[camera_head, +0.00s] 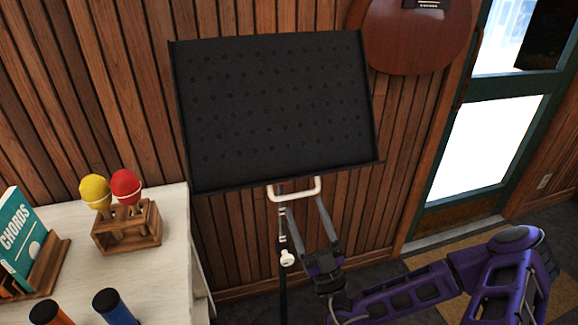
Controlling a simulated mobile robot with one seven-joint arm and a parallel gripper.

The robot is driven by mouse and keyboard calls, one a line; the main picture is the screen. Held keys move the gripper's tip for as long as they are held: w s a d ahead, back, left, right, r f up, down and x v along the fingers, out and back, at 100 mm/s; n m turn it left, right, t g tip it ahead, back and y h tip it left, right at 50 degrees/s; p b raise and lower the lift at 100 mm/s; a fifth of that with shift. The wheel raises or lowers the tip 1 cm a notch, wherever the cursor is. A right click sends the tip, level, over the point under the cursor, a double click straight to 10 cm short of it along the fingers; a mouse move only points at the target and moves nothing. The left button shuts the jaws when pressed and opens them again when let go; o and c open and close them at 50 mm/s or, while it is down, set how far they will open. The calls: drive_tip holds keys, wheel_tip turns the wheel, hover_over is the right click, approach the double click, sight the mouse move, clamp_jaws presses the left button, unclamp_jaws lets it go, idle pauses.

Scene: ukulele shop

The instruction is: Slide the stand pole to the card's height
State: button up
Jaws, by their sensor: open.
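A black music stand desk (275,110) with a perforated face stands tilted in front of the wood wall. A white U-shaped handle (294,194) sits under its lower edge. Below it the thin stand pole (282,226) runs down, silver above and black lower, with a white knob (287,259) on it. My gripper (303,202) is open, its two grey fingers pointing up just below the handle and close to the pole. I cannot tell whether the fingers touch the handle or the pole. I cannot make out a height card in this view.
A white table (172,218) at left holds a wooden rack (128,228) with yellow and red maracas, a teal chords book (20,240), and orange and blue black-capped cylinders. A ukulele (418,38) hangs at upper right beside a glass door (487,140).

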sight(290, 169)
drive_tip(key=x, duration=1)
drive_tip(key=shift+w+a+r, duration=0.1)
drive_tip(key=shift+w+r, duration=0.05)
drive_tip(key=shift+r, duration=0.1)
clamp_jaws()
drive_tip(key=shift+f, duration=0.1)
idle(0.8)
